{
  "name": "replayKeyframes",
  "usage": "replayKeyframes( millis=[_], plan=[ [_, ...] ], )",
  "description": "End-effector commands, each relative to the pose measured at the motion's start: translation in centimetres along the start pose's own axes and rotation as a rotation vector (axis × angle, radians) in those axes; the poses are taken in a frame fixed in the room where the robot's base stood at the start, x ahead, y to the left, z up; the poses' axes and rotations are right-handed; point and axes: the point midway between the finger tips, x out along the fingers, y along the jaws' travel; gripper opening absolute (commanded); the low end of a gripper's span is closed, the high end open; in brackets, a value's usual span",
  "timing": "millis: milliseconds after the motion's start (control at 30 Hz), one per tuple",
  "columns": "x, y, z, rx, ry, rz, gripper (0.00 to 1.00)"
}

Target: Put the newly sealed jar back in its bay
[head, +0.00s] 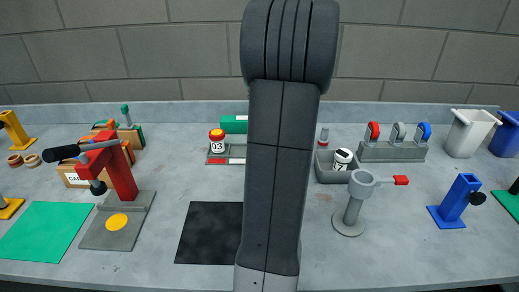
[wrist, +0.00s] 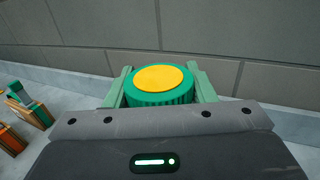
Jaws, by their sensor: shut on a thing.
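A jar with a ribbed green lid and yellow top (wrist: 160,79) sits between the two green fingers of my gripper (wrist: 158,86) in the wrist view. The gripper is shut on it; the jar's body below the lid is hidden. A grey bay tray (head: 238,152) with red and white front labels stands left of my arm. A jar marked 03 (head: 216,145), with a red lid and yellow top, stands at its left end. The tray's right part is hidden behind my arm.
Right of my arm, a grey bin (head: 324,169) holds a tilted white jar (head: 343,159), and a grey post with a red handle (head: 355,200) stands in front. A red press (head: 120,170) is at left.

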Motion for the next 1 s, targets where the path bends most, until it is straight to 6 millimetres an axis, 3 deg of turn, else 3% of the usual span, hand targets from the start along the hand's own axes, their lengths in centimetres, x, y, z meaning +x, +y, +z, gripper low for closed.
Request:
replayKeyframes(
  millis=[633, 867, 1000],
  plan=[
    [0.0, 0.0, -8.2, 0.000, -0.001, 0.000, 0.23],
    [0.0, 0.0, -9.9, 0.001, 0.000, 0.000, 0.23],
    [0.0, 0.0, -12.3, 0.003, 0.004, 0.000, 0.23]
  ],
)
